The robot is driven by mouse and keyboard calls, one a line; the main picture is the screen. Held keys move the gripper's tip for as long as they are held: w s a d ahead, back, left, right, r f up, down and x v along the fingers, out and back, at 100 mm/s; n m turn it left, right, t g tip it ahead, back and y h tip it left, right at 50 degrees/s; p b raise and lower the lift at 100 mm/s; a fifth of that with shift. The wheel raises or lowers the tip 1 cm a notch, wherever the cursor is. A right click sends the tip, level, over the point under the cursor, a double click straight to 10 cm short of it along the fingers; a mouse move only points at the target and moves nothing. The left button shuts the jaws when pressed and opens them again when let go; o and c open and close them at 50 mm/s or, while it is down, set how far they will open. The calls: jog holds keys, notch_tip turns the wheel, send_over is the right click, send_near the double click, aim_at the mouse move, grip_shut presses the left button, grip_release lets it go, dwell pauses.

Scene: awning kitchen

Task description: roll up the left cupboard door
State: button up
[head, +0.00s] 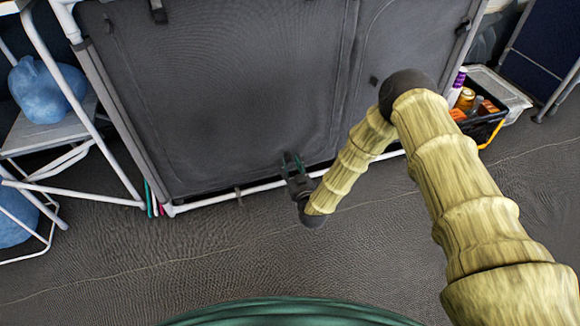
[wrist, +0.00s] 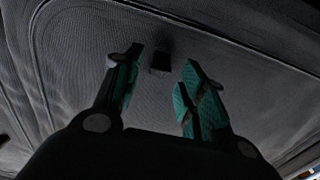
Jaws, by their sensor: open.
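The left cupboard door (head: 215,85) is a dark grey fabric panel in a white-tube frame, hanging down closed in the head view. It fills most of the wrist view (wrist: 80,50). My gripper (head: 293,163) is in front of its lower right part, near the bottom edge. In the wrist view my gripper (wrist: 160,85) is open, with teal pads on its fingers. A small dark tab (wrist: 161,60) on the fabric shows between and beyond the fingertips. I cannot tell whether the fingers touch the fabric.
The right cupboard door (head: 400,45) hangs beside it, partly behind my arm. A white rack with blue bundles (head: 45,88) stands at left. A black crate (head: 483,125) with bottles and a clear-lidded box (head: 500,92) stand at right. The floor (head: 120,260) in front is clear.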

jog(key=shift+w+a, duration=0.15)
jog(key=shift+w, duration=0.45)
grip_shut()
jog(key=shift+r, duration=0.15)
notch_tip(320, 180, up, 57)
jog(key=p, duration=3.6)
jog(key=shift+r, duration=0.1)
jog(key=shift+c, duration=0.2)
grip_release()
jog(key=shift+r, duration=0.1)
jog(key=shift+o, duration=0.2)
